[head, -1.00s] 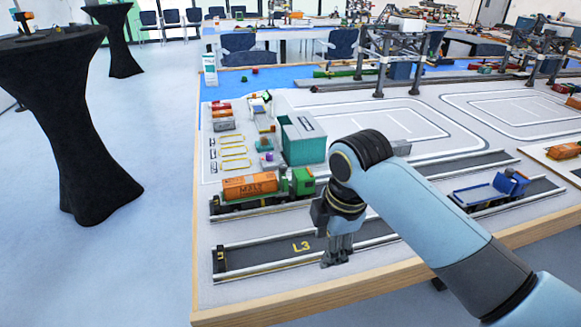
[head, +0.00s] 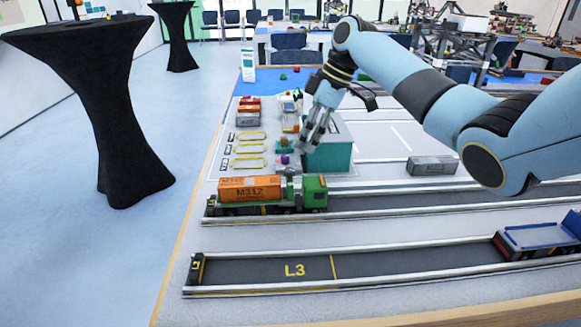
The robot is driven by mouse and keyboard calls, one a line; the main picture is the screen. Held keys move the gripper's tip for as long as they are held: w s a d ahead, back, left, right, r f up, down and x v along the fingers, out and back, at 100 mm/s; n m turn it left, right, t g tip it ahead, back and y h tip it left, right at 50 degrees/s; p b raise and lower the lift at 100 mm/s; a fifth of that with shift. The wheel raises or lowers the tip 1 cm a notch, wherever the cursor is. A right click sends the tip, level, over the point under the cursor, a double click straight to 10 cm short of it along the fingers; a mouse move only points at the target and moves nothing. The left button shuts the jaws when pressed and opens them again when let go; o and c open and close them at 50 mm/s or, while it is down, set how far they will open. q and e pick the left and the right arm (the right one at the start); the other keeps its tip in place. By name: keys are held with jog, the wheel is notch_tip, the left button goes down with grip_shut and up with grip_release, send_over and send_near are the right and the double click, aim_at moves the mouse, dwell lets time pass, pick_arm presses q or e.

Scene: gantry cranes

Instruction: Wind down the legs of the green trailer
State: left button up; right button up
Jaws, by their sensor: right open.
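A truck with a green cab (head: 314,192) stands in the second lane, at its left end. It carries an orange container (head: 250,189) marked M312 on its trailer (head: 255,209). The trailer's legs are too small to make out. My right gripper (head: 308,140) is open and empty. It points down, beyond the truck and above it in the picture, in front of the teal building (head: 328,155). Its fingertips are close to a small purple item (head: 285,160); I cannot tell whether they touch. My left gripper is not in view.
Lane L3 (head: 290,270) is empty at its left part. A blue truck bed (head: 545,236) stands at the right. A grey container (head: 433,166) lies behind the lanes. Small containers (head: 248,110) and yellow frames (head: 250,149) lie at the left. A black-draped table (head: 125,110) stands off left.

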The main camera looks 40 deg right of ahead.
aim_at(290, 170)
jog(key=x, duration=0.9)
jog(key=shift+s+d, duration=0.1)
jog(key=shift+d, duration=0.05)
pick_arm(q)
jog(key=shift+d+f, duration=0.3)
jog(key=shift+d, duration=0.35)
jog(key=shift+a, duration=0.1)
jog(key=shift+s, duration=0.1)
pick_arm(e)
grip_shut()
